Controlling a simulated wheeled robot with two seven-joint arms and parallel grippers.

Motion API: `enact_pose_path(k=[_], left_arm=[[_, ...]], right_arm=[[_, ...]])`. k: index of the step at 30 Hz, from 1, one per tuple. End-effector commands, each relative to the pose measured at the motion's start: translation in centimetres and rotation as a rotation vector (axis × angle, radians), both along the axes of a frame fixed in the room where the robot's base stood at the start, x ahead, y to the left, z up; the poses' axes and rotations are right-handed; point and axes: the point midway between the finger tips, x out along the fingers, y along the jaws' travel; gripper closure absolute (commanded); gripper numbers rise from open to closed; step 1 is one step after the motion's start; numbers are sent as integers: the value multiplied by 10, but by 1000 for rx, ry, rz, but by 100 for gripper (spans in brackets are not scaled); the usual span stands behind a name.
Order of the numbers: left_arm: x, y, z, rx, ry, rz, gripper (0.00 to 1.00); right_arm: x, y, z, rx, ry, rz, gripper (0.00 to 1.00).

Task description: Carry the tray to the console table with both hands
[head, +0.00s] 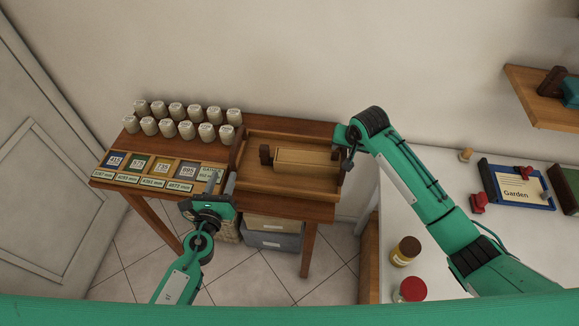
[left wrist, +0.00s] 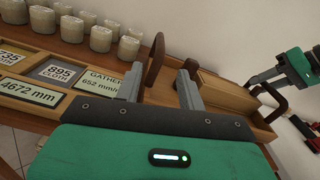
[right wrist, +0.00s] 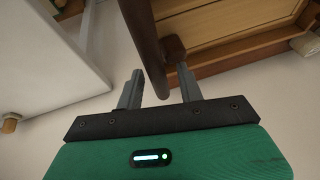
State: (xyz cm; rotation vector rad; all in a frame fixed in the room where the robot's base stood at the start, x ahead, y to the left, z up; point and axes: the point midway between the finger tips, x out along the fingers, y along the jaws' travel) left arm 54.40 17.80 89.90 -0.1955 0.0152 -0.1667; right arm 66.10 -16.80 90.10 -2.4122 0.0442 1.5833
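The wooden tray (head: 270,183) rests on the brown console table (head: 150,140) at its right end, with a lighter wooden block (head: 305,158) in it. My left gripper (head: 215,183) is at the tray's left side. In the left wrist view its fingers (left wrist: 160,88) are apart, with the dark left handle (left wrist: 153,58) showing between and beyond them. My right gripper (head: 347,150) is at the tray's right end. In the right wrist view its fingers (right wrist: 158,90) are apart, and the dark right handle (right wrist: 146,45) reaches between them. Neither gripper visibly clamps a handle.
Several pale jars (head: 168,128) and labelled cards (head: 138,164) occupy the table's left part, close to my left gripper. A white table (head: 405,215) at right holds jars, a framed Garden sign (head: 520,183) and red clips. Grey bins (head: 272,232) stand below.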

Motion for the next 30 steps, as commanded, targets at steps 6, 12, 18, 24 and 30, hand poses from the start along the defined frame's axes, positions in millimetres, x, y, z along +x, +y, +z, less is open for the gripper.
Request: enact_pose_path(k=[6,12,18,24,30], left_arm=[[-1,0,0,-1,0,0,61],[0,0,0,-1,0,0,61],[0,0,0,-1,0,0,61],[0,0,0,-1,0,0,61],[0,0,0,-1,0,0,61]], right_arm=[[-13,-4,30,1,-4,0,62],[-31,-9,70,1,-3,1,62],[-43,-12,97,1,-2,0,62],[-48,-14,106,0,-1,0,62],[-48,-13,106,0,-1,0,62]])
